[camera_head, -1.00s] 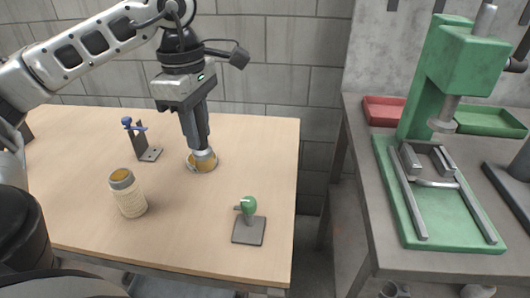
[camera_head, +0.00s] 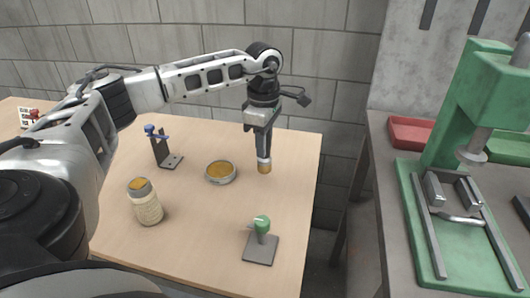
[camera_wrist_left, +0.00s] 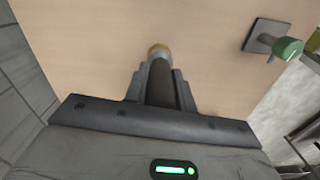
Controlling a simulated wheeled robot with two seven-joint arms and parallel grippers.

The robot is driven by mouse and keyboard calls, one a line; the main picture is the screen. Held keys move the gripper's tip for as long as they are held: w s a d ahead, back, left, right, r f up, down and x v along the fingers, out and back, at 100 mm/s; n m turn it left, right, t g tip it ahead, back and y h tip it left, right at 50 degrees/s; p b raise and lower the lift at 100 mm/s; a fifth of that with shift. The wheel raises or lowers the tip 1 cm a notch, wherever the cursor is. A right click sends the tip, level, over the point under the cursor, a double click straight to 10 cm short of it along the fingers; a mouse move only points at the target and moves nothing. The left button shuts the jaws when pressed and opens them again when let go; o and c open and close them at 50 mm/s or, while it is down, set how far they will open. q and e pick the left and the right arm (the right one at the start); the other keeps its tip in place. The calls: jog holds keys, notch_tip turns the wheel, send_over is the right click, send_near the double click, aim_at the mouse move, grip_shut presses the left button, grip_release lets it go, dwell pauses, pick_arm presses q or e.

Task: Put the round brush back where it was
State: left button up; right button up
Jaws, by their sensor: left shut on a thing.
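My left gripper (camera_head: 263,153) is shut on the round brush (camera_head: 264,168) and points down over the right part of the wooden table. The brush shows a pale band and a yellow-brown end below the fingers. That end also shows beyond the fingers in the left wrist view (camera_wrist_left: 159,49); the rest of the brush is hidden. The gripper is right of a shallow round dish (camera_head: 220,180) with amber contents, and apart from it. My right gripper is not in view.
A dark bracket with a blue knob (camera_head: 163,150) stands behind the tube. A green-headed stand on a dark square base (camera_head: 260,249) is near the front right table edge. A green press (camera_head: 450,140) and a red tray (camera_head: 410,134) are on the bench at right.

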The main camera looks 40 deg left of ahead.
pick_arm(q)
jog(key=shift+w+f, duration=0.2)
jog(key=shift+f, duration=1.6)
jog(key=shift+f, duration=0.2)
jog(key=o, duration=1)
jog(key=shift+r, duration=0.15)
notch_tip(320, 180, up, 12)
jog(key=shift+a+r, duration=0.1)
